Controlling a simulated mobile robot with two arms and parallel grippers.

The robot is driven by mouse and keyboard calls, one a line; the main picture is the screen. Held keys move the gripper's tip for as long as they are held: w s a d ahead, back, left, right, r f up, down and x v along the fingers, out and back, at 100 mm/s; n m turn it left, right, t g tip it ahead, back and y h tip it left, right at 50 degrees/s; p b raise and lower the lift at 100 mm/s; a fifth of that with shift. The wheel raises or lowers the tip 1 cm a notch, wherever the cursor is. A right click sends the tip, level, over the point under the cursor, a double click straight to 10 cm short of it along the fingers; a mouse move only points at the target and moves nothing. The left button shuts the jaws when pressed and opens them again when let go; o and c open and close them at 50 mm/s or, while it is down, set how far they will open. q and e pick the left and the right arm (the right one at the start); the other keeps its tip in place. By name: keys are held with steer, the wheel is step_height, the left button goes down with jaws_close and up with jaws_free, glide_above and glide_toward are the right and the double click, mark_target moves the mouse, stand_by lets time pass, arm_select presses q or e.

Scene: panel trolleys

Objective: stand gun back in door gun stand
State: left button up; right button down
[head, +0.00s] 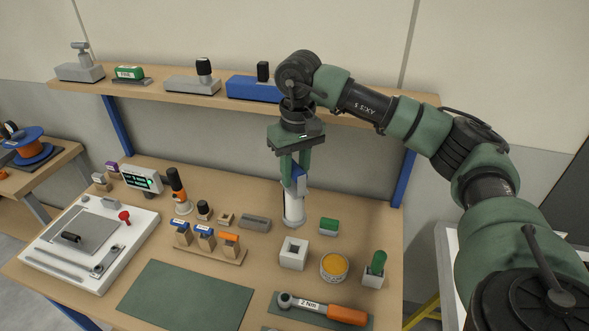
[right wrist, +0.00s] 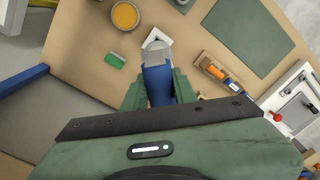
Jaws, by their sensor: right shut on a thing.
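My right gripper (head: 294,172) is shut on the gun (head: 294,208), which has a blue upper part and a pale grey lower end. The gun hangs about upright over the workbench. In the right wrist view, the gun (right wrist: 157,82) sits between the green fingers of my right gripper (right wrist: 158,92). The stand (head: 293,254) appears to be the white square block with an empty square opening, just in front of the gun in the head view. In the right wrist view, the gun partly hides the stand (right wrist: 155,37). The gun looks apart from it. My left gripper is not in view.
An orange-filled tin (head: 334,267), a green block (head: 328,226) and a holder with a green-handled tool (head: 374,276) stand right of the stand. A torque wrench (head: 325,308) lies in front. A grey block (head: 255,223) and a wooden rack (head: 210,250) are left. A shelf (head: 230,102) runs behind.

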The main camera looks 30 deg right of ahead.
mark_target(295, 212)
steer(key=shift+s, duration=0.1)
steer(key=shift+f+b, duration=1.1)
step_height(295, 212, down, 3)
steer(key=b, duration=0.2)
steer(key=shift+b, duration=0.3)
steer(key=shift+f+b, duration=0.6)
steer(key=shift+f, duration=0.25)
steer(key=shift+b, duration=0.4)
steer(key=shift+f+b, duration=2.2)
steer(key=shift+f, duration=0.65)
steer(key=c, duration=1)
jaws_free()
steer(key=shift+a, duration=0.1)
steer(key=shift+c, duration=0.2)
